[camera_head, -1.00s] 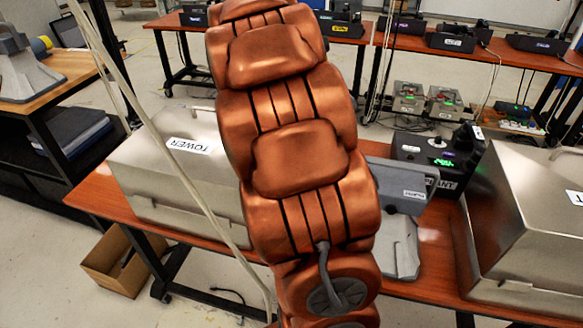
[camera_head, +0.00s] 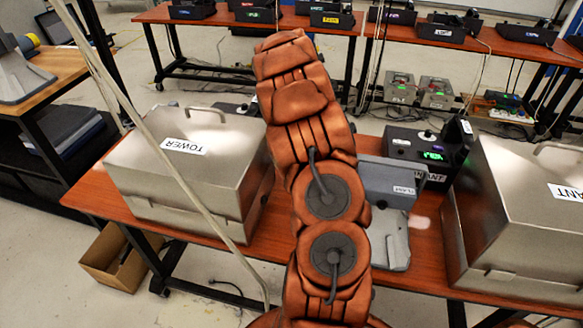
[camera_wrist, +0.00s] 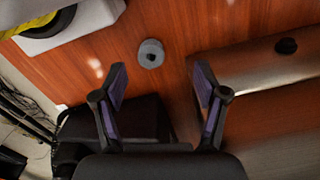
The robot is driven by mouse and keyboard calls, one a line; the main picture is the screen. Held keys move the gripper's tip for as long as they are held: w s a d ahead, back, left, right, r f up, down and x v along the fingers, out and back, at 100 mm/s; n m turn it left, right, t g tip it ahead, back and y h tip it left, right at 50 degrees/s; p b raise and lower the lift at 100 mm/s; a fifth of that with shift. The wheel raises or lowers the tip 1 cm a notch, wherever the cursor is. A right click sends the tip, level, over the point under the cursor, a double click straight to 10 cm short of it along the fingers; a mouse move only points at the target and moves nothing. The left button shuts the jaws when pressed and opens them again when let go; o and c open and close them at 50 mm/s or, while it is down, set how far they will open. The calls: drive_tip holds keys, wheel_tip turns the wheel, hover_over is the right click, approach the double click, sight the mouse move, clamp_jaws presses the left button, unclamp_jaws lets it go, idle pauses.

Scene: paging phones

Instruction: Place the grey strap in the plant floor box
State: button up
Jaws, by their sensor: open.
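A small grey round roll (camera_wrist: 151,53) with a dark centre, which looks like the coiled grey strap, lies on the wooden table (camera_wrist: 180,22) in the wrist view. My gripper (camera_wrist: 161,75) is open and empty, its purple-padded fingers apart with the roll between and beyond the tips. I do not make out the roll in the head view, where my gripper is hidden behind my arm. A metal box (camera_head: 490,225) with a label ending in "ANT" stands at the right of the table, its lid shut. A metal side (camera_wrist: 250,75) fills the right of the wrist view.
A shut metal box labelled TOWER (camera_head: 150,180) stands at left on the table. A grey stand labelled PLANT (camera_head: 390,185) and a black phone unit (camera_head: 415,150) sit between the boxes. An open cardboard box (camera_head: 122,262) is on the floor. A dark box (camera_wrist: 110,120) shows in the wrist view.

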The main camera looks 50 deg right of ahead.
drive_tip(key=shift+w+d+f, duration=0.1)
drive_tip(key=shift+w+f, duration=0.4)
drive_tip(key=shift+w, duration=0.1)
drive_tip(key=shift+w+d+f+p, duration=0.15)
drive_tip(key=shift+f+p, duration=0.35)
drive_tip(key=shift+f, duration=0.7)
drive_tip(key=shift+w+d+f+p, duration=0.15)
drive_tip(key=shift+f+p, duration=0.35)
drive_tip(key=shift+f, duration=0.75)
drive_tip(key=shift+w+d+f+p, duration=0.1)
drive_tip(key=shift+w+f+p, duration=0.3)
drive_tip(key=shift+f, duration=0.8)
drive_tip(key=shift+s, duration=0.15)
drive_tip(key=c, duration=1)
